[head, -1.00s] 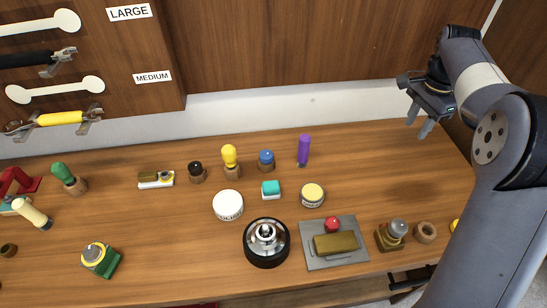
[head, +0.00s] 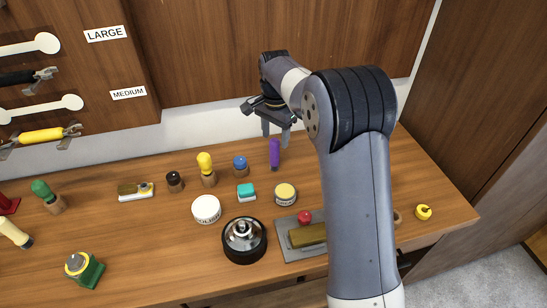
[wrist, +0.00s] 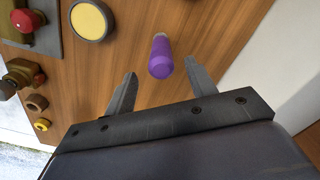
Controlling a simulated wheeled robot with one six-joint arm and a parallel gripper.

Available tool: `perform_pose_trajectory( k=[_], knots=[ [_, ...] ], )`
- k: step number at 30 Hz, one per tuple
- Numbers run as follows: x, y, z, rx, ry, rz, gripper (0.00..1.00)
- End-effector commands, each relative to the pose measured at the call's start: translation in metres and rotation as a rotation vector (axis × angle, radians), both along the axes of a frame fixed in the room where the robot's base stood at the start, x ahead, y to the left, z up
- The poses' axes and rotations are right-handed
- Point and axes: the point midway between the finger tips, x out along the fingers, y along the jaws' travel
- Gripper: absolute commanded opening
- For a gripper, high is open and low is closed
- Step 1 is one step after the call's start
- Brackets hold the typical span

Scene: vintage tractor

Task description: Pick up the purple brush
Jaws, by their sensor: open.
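The purple brush (head: 275,153) stands upright near the back of the wooden workbench, to the right of a blue-topped brush. In the wrist view the purple brush (wrist: 161,58) shows from above, just beyond and between my two spread fingers. My gripper (head: 277,132) is open and empty, pointing down near the top of the purple brush. In the wrist view my gripper (wrist: 160,88) shows both fingers apart with nothing between their tips touching them.
The blue-topped brush (head: 240,166) and yellow-topped brush (head: 206,170) stand to the left. A yellow-lidded tin (head: 285,194) and a teal block (head: 246,193) sit in front. The white wall strip (head: 200,129) runs close behind. My arm covers the bench's right part.

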Motion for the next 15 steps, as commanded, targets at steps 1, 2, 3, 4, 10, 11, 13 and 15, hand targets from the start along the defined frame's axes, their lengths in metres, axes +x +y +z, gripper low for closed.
perform_pose_trajectory(
  k=[1, 2, 3, 4, 10, 11, 13, 15],
  knots=[
    [0.0, 0.0, -0.003, 0.0, 0.0, 0.0, 0.53],
    [0.0, 0.0, -0.004, 0.0, 0.0, 0.0, 0.53],
    [0.0, 0.001, -0.008, 0.0, 0.001, 0.001, 0.53],
    [-0.001, 0.001, -0.011, 0.0, 0.001, 0.001, 0.53],
    [-0.001, 0.004, -0.042, -0.001, 0.004, 0.001, 0.53],
    [-0.001, 0.004, -0.045, 0.0, 0.001, 0.001, 0.53],
    [-0.001, 0.004, -0.051, 0.0, 0.0, 0.001, 0.53],
    [-0.001, 0.004, -0.054, 0.0, -0.001, 0.0, 0.53]
  ],
)
